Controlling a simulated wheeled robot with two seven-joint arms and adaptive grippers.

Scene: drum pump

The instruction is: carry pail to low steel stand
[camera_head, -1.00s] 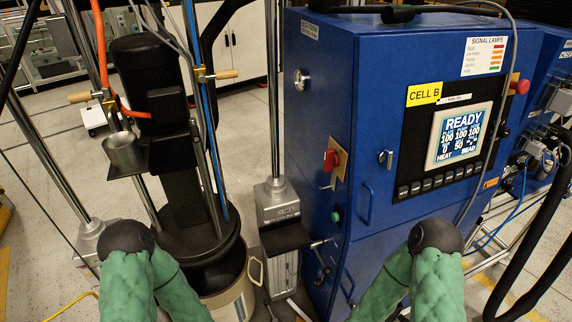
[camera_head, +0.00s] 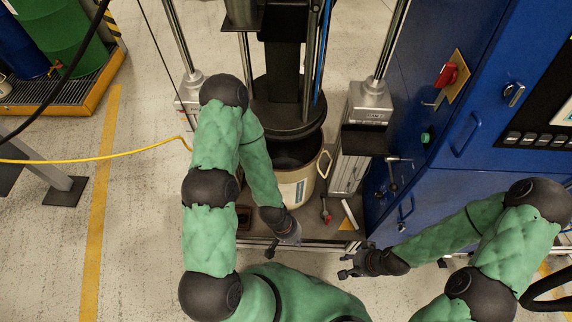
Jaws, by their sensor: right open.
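My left arm hides the pail's left part. My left gripper (camera_head: 289,241) is just in front of and below the pail, apart from its handle; its fingers are too small and dark to read. My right gripper (camera_head: 346,267) is open and empty, lower right of the pail, in front of the base. I cannot pick out a low steel stand.
Steel posts with grey feet (camera_head: 368,98) flank the pail. A blue cabinet (camera_head: 440,215) closes off the right. A yellow hose (camera_head: 95,157) crosses the floor at left. Green and blue drums stand at upper left.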

